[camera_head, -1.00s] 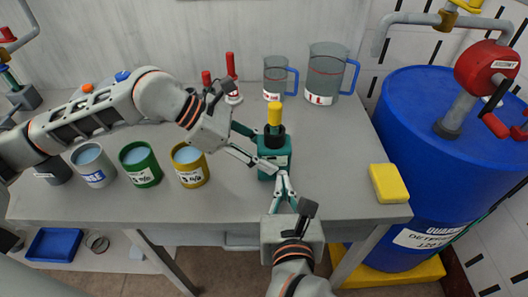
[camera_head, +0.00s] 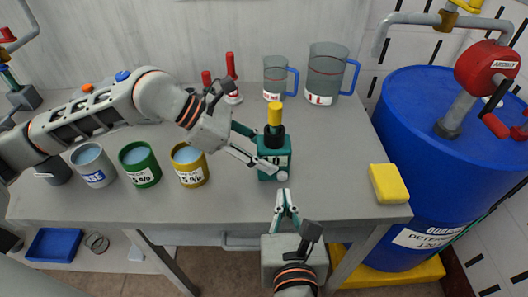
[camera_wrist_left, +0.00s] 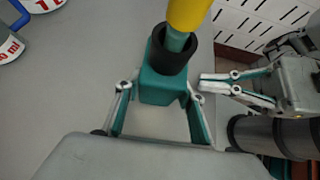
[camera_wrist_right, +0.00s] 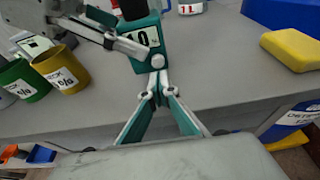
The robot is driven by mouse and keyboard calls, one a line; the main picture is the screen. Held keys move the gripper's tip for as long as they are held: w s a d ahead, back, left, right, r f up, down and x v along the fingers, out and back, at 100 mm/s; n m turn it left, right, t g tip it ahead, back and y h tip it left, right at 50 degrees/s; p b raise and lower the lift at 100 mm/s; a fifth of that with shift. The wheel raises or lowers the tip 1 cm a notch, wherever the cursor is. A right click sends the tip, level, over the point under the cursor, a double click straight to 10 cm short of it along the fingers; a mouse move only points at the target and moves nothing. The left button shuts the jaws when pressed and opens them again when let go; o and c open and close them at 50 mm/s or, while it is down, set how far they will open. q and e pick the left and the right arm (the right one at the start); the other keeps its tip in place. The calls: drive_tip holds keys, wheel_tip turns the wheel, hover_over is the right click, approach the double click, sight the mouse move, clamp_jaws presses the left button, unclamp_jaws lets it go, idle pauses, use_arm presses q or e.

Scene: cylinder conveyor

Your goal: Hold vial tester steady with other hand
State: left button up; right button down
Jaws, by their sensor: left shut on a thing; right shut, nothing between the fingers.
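A yellow-topped vial (camera_head: 274,113) sits upright in the collar. My left gripper (camera_wrist_left: 158,90) is shut on the tester, one finger on each side of its body. My right gripper (camera_head: 283,194) is shut and empty, its tips just in front of the button.
White, green and yellow cups (camera_head: 190,166) of liquid stand left of the tester. Two jugs with blue handles (camera_head: 325,75) stand behind it. A yellow sponge (camera_head: 388,184) lies to the right, beside a big blue drum (camera_head: 415,110). The table between tester and sponge is clear.

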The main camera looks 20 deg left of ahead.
drive_tip(key=shift+s+d, duration=0.15)
drive_tip(key=shift+s, duration=0.45)
drive_tip(key=shift+s+d, duration=0.15)
drive_tip(key=shift+s, duration=0.45)
use_arm(q)
drive_tip(key=o, duration=1.1)
drive_tip(key=shift+a, duration=0.1)
drive_tip(key=v, duration=1.1)
drive_tip(key=shift+s+a+r, duration=0.1)
drive_tip(key=shift+a+r, duration=0.15)
drive_tip(key=shift+r, duration=0.05)
